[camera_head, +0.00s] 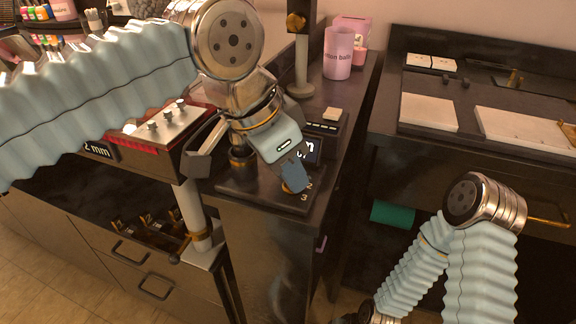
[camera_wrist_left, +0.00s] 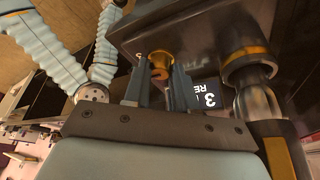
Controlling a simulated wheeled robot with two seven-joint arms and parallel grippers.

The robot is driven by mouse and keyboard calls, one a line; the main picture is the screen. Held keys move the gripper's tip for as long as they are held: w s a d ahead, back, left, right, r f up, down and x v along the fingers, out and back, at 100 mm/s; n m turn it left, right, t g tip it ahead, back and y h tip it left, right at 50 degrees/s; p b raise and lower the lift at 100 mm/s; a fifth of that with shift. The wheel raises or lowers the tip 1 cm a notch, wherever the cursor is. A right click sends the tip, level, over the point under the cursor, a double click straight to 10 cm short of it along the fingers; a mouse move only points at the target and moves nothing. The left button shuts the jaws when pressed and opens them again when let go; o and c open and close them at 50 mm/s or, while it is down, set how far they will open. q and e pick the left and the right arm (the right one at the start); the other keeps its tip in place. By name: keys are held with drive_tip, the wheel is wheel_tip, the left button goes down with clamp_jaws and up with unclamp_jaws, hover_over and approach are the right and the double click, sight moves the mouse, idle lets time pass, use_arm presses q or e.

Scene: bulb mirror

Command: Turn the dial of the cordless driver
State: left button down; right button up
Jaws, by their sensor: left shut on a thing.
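A gold dial (camera_head: 290,187) sits on the top of a black unit (camera_head: 240,190) at the end of the middle counter, beside white numbers 2 and 3. My left gripper (camera_head: 294,178) reaches down over the dial, its fingers covering most of it in the head view. In the left wrist view the dial (camera_wrist_left: 160,64) lies between the two fingertips of my left gripper (camera_wrist_left: 158,76), which is shut on it. I cannot make out a separate cordless driver body. My right gripper is out of view; only my right arm shows at the lower right.
A dark cylinder with a gold band (camera_head: 240,157) stands close beside my left gripper; it also shows in the left wrist view (camera_wrist_left: 247,68). A small screen (camera_head: 314,150) is just behind. A pink cup (camera_head: 338,52) and a gold-topped post (camera_head: 299,60) stand farther back.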

use_arm(q)
drive_tip(key=c, duration=0.9)
unclamp_jaws()
drive_tip(key=p+v, duration=0.1)
drive_tip(key=v, duration=1.2)
drive_tip(key=shift+a+r, duration=0.1)
drive_tip(key=shift+r, duration=0.25)
